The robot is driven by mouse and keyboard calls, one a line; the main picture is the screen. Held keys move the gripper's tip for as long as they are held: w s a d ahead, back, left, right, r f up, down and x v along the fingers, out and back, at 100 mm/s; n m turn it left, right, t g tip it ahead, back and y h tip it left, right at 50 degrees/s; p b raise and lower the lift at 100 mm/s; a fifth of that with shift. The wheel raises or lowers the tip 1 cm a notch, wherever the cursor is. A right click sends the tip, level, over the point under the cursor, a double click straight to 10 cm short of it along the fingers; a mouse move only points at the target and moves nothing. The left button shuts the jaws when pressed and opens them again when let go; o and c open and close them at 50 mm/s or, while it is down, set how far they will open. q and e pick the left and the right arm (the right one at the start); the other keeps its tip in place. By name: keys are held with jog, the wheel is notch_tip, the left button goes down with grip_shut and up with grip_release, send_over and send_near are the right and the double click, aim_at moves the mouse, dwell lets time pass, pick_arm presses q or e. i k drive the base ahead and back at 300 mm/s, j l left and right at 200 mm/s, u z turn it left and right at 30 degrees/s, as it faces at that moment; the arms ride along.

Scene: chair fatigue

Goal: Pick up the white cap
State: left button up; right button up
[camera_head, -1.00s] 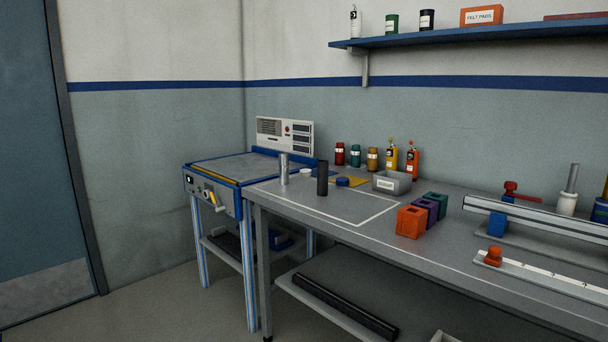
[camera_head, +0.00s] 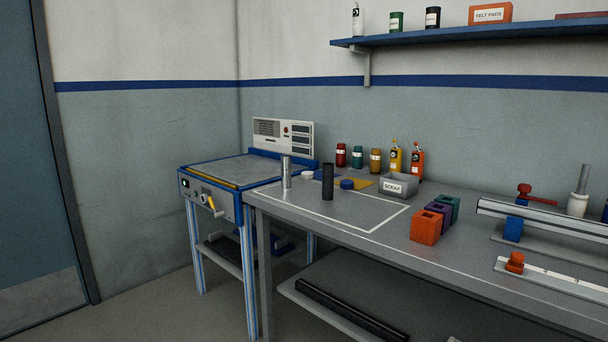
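The white cap (camera_head: 307,174) is a small, low round piece on the grey workbench (camera_head: 300,212). It lies between and behind a silver cylinder (camera_head: 286,172) and a black cylinder (camera_head: 328,182), both upright. Neither of my grippers shows in the head view.
A blue-framed test machine (camera_head: 228,170) stands left of the bench. A grey scrap bin (camera_head: 398,186), several bottles (camera_head: 376,160) and coloured blocks (camera_head: 426,227) stand right of the caps. A rail fixture (camera_head: 540,220) occupies the bench's right. A shelf (camera_head: 470,37) hangs above.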

aim_at(305, 175)
jog(key=i+j, duration=0.2)
jog(key=j, duration=0.15)
jog(key=i+j+z, duration=0.1)
jog(key=j, duration=0.25)
jog(key=i+j, duration=0.25)
jog(key=i+j+z, duration=0.1)
jog(key=j, duration=0.35)
jog(key=i+j, duration=0.25)
jog(key=i+j+z, duration=0.1)
jog(key=j, duration=0.35)
